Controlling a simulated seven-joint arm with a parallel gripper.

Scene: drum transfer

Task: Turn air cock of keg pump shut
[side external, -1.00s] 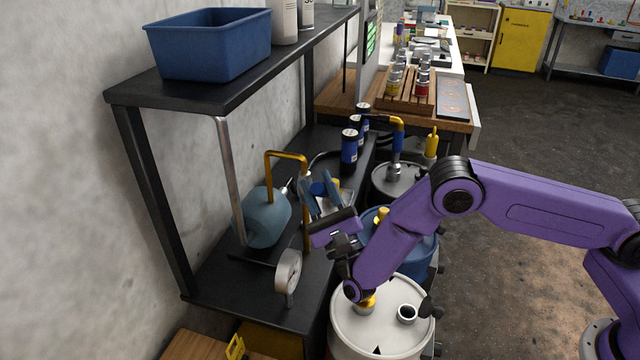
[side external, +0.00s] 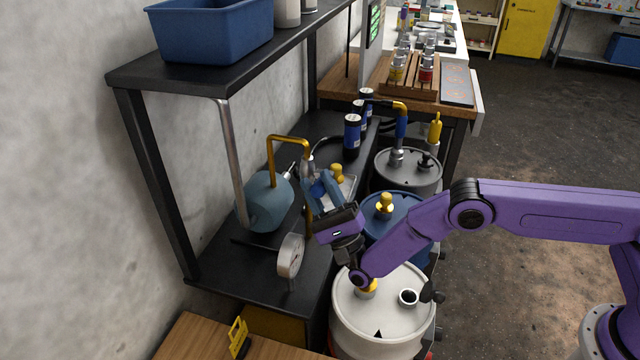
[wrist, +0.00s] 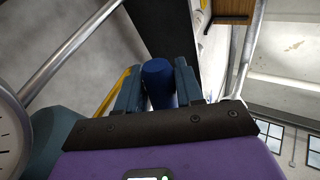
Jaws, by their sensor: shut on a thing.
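My gripper (side external: 318,186) is shut on a blue knob, which I take to be the air cock. In the wrist view the blue knob (wrist: 158,75) stands as a rounded cylinder between the two blue fingers, touching them. In the side view the fingers mostly cover it, and its angle cannot be told. A yellow pipe (side external: 270,150) runs just left of the gripper, beside a teal rounded vessel (side external: 268,205). Which body the knob is fixed to is partly hidden.
A white dial gauge (side external: 291,256) stands in front of the gripper on the black bench. A white drum (side external: 350,310), a blue drum (side external: 375,228) and a grey drum (side external: 385,170) stand to the right. A black shelf (side external: 130,75) with a blue bin (side external: 210,35) overhangs the left.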

